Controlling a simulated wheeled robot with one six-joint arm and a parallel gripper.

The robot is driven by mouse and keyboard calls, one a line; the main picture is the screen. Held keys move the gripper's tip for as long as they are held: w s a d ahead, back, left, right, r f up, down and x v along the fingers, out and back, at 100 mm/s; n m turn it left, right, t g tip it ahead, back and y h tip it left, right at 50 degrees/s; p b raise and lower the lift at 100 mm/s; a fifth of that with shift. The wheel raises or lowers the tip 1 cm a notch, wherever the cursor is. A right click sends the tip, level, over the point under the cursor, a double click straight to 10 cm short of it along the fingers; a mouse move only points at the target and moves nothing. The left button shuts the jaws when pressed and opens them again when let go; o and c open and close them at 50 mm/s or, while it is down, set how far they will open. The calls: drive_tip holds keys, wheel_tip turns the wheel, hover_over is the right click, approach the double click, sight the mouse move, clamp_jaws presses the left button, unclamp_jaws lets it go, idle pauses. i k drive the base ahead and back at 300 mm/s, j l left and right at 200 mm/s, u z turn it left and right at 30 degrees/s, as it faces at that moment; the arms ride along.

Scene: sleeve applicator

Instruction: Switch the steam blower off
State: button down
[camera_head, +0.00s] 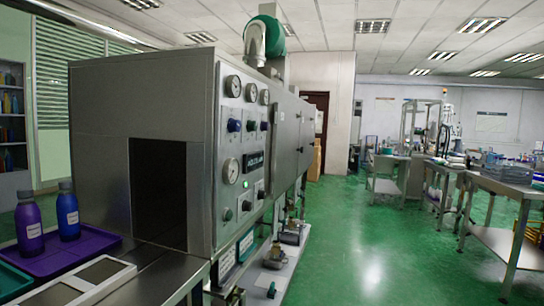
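A large grey steel machine (100,100), which looks like a steam tunnel, stands at the left with a dark opening in its near end. On its right face is a control panel (218,140) with several round gauges, a dark display (252,161) and rows of small knobs and switches. A small green light (244,184) glows below the display. A green blower-like unit (271,36) with a pale duct sits on top. Switch labels are too small to read, so I cannot tell which switch is the blower's. My gripper does not show.
A purple tray (50,262) with a purple bottle (29,224) and a blue bottle (68,214) stands at the lower left, beside a white framed panel (75,284). Pipes and valves (275,255) stick out low along the machine. The green floor (365,240) is clear to the right, up to steel tables (505,187).

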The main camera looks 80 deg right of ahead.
sight(246, 206)
drive_tip(key=z, duration=2)
